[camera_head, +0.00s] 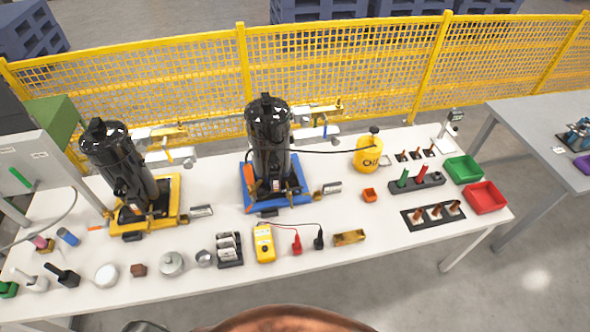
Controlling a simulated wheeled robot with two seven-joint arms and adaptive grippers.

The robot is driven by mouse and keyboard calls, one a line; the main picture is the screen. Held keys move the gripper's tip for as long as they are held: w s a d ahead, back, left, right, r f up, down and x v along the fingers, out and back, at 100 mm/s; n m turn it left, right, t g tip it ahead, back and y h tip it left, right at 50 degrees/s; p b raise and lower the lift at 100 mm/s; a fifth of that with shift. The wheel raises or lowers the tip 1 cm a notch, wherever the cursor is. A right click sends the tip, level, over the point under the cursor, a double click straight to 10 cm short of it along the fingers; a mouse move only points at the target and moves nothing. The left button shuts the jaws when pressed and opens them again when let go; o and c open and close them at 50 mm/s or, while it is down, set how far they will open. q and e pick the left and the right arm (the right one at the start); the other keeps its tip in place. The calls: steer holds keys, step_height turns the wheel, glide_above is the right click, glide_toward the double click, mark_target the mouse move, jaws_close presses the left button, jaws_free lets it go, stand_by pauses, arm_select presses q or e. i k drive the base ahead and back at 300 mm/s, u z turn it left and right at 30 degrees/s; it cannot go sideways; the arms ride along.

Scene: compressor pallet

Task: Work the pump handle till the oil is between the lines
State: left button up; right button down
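A yellow oil container (367,155) with dark "OIL" lettering and a dark top stands at the back, right of centre. A thin black hose (318,152) runs from it to the black compressor (269,135) on a blue base (243,184). A second black compressor (116,165) stands on a yellow base (174,188) at the left. The pump handle cannot be made out clearly, nor can an oil level or its lines at this size. Neither gripper is in view.
A white table (340,215) carries everything. A yellow multimeter (264,243), a green bin (464,168), a red bin (485,197) and several small parts stand on it. A yellow mesh fence (340,60) runs behind. A grey table (540,125) is at the right.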

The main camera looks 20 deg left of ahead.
mark_target(374, 130)
steer(key=z, duration=0.55)
steer(key=k, duration=0.65)
steer(key=z, duration=0.95)
steer(key=k, duration=0.75)
steer(key=z, duration=0.5)
steer(key=i, duration=0.95)
steer(key=u, duration=0.6)
steer(key=i, duration=1.2)
steer(key=u, duration=1.65)
steer(key=i, duration=0.65)
steer(key=u, duration=0.75)
